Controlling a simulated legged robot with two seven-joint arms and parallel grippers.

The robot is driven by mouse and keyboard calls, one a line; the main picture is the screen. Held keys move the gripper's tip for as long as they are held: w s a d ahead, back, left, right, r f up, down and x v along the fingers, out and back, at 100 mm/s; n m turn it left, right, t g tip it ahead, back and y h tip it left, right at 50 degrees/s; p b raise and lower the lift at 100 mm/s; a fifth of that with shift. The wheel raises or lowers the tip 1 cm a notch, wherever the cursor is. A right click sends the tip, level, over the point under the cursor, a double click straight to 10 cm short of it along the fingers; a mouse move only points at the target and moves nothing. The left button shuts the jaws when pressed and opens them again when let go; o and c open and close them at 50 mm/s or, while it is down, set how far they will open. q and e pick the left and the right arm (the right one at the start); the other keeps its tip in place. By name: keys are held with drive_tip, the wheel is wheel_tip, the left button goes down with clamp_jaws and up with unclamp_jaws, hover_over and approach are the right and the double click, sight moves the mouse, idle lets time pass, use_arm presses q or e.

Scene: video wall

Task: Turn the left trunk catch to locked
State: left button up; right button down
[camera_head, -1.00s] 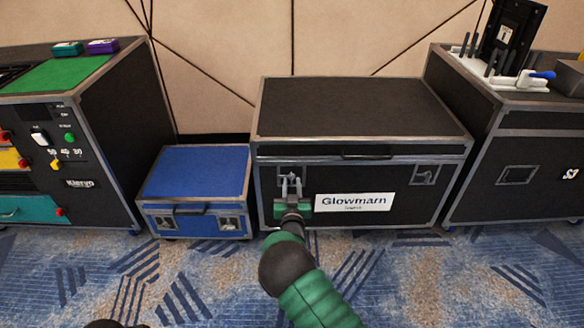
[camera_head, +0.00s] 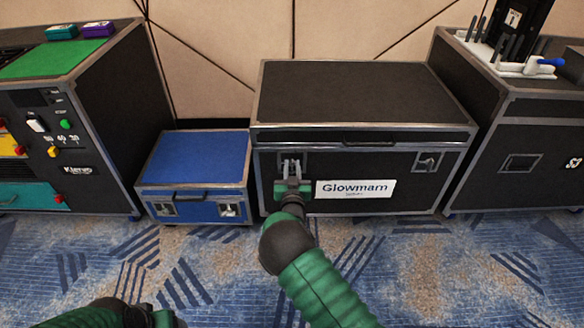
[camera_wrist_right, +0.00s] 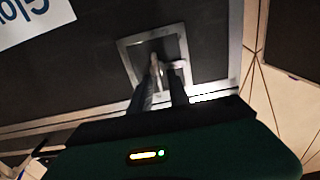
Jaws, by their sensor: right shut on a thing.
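The black trunk (camera_head: 360,90) with grey metal edges and a white "Glowmarn" label stands on the carpet with its lid down. Its left catch (camera_head: 285,157) sits in a square metal recess on the front face, partly hidden by my right gripper (camera_head: 292,170). The catch also shows in the right wrist view (camera_wrist_right: 158,52), where the fingers of the right gripper (camera_wrist_right: 165,75) are closed on its small metal handle. The turn of the handle is hard to read. My left gripper (camera_head: 140,318) is only partly seen at the bottom edge; its fingers are not clear.
The trunk's right catch (camera_head: 427,162) is free. A blue case (camera_head: 195,160) stands close to the trunk's left. A black rack (camera_head: 110,110) stands at far left and another black case (camera_head: 520,140) at right. Open carpet lies in front.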

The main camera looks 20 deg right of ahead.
drive_tip(key=m, duration=0.1)
drive_tip(key=m+p, duration=0.1)
drive_tip(key=m, duration=0.1)
drive_tip(key=shift+s+d+m, duration=0.1)
drive_tip(key=shift+d+m, duration=0.15)
drive_tip(key=shift+m, duration=0.15)
drive_tip(key=shift+s+d+f+m+p, duration=0.1)
drive_tip(key=shift+f+m+p, duration=0.25)
drive_tip(key=shift+m, duration=1.95)
drive_tip(key=shift+d+f+m+p, duration=0.15)
drive_tip(key=shift+f+m+p, duration=0.15)
drive_tip(key=shift+m, duration=2)
drive_tip(key=shift+s+d+f+m+p, duration=0.1)
drive_tip(key=shift+f+m+p, duration=0.2)
drive_tip(key=shift+m, duration=2)
drive_tip(key=c, duration=1.6)
unclamp_jaws()
drive_tip(key=shift+w+r, duration=0.1)
